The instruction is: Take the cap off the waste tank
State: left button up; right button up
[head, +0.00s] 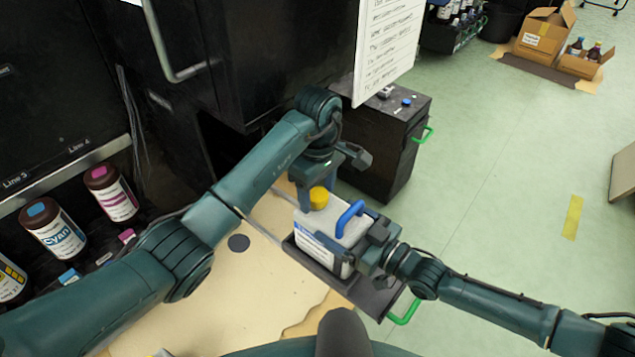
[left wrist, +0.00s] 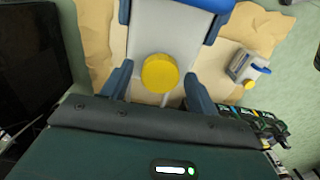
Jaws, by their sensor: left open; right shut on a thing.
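The waste tank (head: 345,228) is a pale grey box with a white label, a blue handle (head: 349,214) and a yellow cap (head: 319,198). It stands upright in a dark tray (head: 377,297). My left gripper (head: 317,188) is open over the cap. In the left wrist view, the fingers of this gripper (left wrist: 158,72) are on either side of the round cap (left wrist: 161,73), with gaps between. My right gripper (head: 362,250) is shut on the tank body from the right, near the blue handle. Its fingers flank the tank (left wrist: 165,30) in the left wrist view.
Cardboard (head: 215,284) covers the floor around the tray. Ink bottles (head: 110,194) stand by the black machine (head: 60,95) on the left. A black cabinet (head: 385,145) is behind the tank. Another pale container (left wrist: 246,68) with a yellow cap shows in the left wrist view.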

pick_arm(q)
jog(key=c, duration=1)
jog(key=shift+w+r+n, duration=0.15)
jog(key=shift+n, duration=1.55)
